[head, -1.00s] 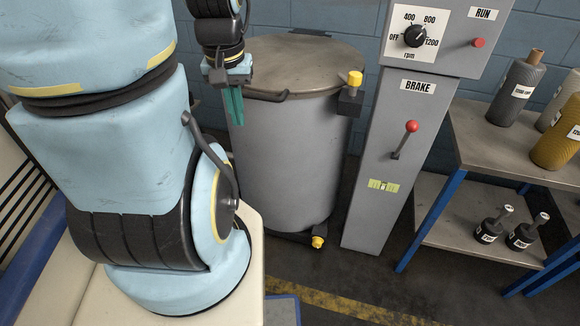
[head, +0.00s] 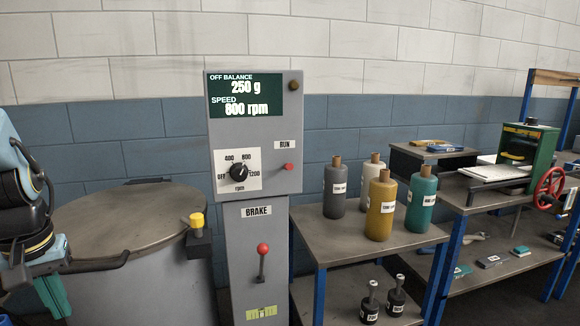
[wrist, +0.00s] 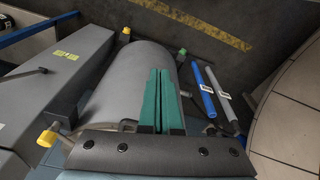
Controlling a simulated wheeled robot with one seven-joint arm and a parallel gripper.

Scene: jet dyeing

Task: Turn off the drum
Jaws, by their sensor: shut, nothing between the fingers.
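In the head view the grey drum (head: 160,275) stands at the lower left with its lid down; a yellow-capped latch (head: 197,221) sits at its rim. The control post to its right carries a display (head: 246,97) reading off balance 250 g and speed 800 rpm. Below are a black rpm knob (head: 239,173), a red RUN button (head: 288,167) and a red-knobbed BRAKE lever (head: 263,250). My gripper (head: 52,294) has green fingers and is at the far left, left of the drum. In the wrist view its fingers (wrist: 160,100) are together and empty, in front of the drum.
A table (head: 345,236) right of the post holds several bottles, with black-handled weights on its lower shelf. A green press with a red wheel (head: 548,188) stands farther right. In the wrist view, blue and grey tubes (wrist: 203,90) lie beside the drum.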

